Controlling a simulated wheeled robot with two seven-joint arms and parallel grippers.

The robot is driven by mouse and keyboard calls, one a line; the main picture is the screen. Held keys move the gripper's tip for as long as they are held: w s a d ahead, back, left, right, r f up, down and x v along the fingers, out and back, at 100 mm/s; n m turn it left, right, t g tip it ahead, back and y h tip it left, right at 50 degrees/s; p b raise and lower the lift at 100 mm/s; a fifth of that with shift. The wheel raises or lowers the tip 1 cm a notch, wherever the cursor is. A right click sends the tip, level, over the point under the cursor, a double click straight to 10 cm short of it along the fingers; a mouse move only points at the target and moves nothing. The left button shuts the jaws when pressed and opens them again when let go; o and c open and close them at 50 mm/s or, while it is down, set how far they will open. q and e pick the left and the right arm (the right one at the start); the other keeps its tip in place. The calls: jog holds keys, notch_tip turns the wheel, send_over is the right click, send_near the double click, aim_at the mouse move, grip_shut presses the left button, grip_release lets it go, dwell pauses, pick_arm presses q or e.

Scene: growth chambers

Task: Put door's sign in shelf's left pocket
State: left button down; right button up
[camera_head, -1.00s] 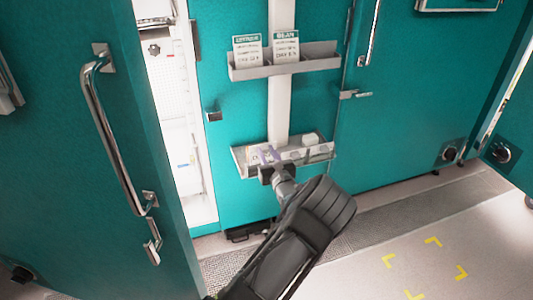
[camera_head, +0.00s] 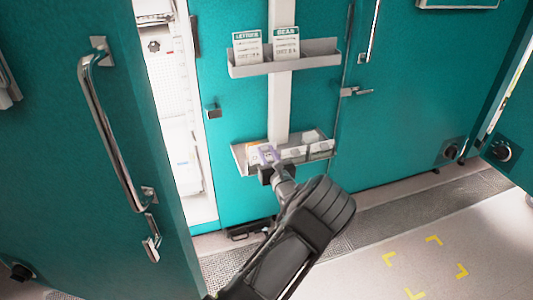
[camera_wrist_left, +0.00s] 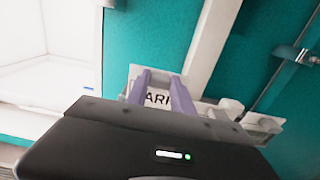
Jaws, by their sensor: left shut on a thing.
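My left gripper (camera_head: 268,155) is at the left part of the lower shelf (camera_head: 238,158) on the teal door. Its purple fingers are shut on a white card sign, and dark letters reading about "AR" (camera_wrist_left: 158,99) show between them in the left wrist view. The fingers (camera_wrist_left: 162,90) hide part of the sign. I cannot tell whether the sign touches the shelf. On the upper shelf (camera_head: 300,66) stand a lettuce sign (camera_head: 247,48) at left and a bean sign (camera_head: 286,44) at right. My right gripper is out of view.
Small pale cards (camera_head: 318,150) sit in the lower shelf to the right of my gripper. An open teal door with a long handle (camera_head: 110,130) stands at the left. A latch (camera_head: 355,92) juts out right of the shelves. The floor at the lower right is clear.

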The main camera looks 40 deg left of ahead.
pick_arm(q)
jog(key=shift+f, duration=0.35)
jog(key=shift+f+b, duration=0.15)
jog(key=shift+b, duration=0.15)
jog(key=shift+f, duration=0.45)
jog(key=shift+f+b, duration=0.1)
jog(key=shift+b, duration=0.25)
jog(key=shift+f, duration=0.35)
jog(key=shift+f+b, duration=0.4)
jog(key=shift+b, duration=0.1)
dwell(0.6)
jog(key=c, duration=1)
grip_release()
